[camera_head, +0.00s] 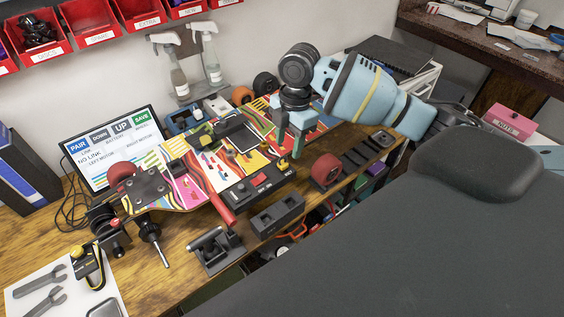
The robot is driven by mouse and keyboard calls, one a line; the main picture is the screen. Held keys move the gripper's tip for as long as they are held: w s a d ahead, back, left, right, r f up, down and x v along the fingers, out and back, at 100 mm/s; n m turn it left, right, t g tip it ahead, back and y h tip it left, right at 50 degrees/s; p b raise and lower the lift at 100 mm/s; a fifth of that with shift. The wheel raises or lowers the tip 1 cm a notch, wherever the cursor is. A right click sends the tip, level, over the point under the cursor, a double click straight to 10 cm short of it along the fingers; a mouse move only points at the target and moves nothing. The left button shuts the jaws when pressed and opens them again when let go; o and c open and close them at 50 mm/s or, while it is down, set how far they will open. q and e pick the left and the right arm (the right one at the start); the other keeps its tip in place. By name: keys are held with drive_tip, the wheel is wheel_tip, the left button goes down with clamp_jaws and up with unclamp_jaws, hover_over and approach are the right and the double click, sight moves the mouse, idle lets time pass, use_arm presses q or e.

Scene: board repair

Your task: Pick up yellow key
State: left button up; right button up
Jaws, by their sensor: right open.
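My right gripper (289,142) reaches down from the upper right, over the right part of the colourful skateboard deck (190,190). Its teal fingers are apart and I see nothing between them. I cannot clearly make out a yellow key. A small black item with a yellow top and yellow edging (78,253) lies at the lower left, by the white sheet; I cannot tell whether it is the key. The deck near the fingers is partly hidden by my right gripper. My left gripper is not in view.
A black control box (262,186) is in front of the deck, beside a red-handled tool (222,209). A screen (113,150) stands behind. Grey wrenches (42,300) lie on the white sheet (18,295). A red wheel (326,170) is to the right. Bare wood shows at lower left.

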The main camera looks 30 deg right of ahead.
sight(284, 156)
drive_tip(key=shift+w+a+f, duration=0.1)
drive_tip(key=shift+a+f, duration=0.15)
drive_tip(key=shift+f, duration=0.7)
drive_tip(key=shift+a+f, duration=0.2)
drive_tip(key=shift+f, duration=0.7)
drive_tip(key=shift+w+a+f, duration=0.1)
drive_tip(key=shift+a+f, duration=0.15)
drive_tip(key=shift+f, duration=0.7)
drive_tip(key=shift+c, duration=0.5)
clamp_jaws()
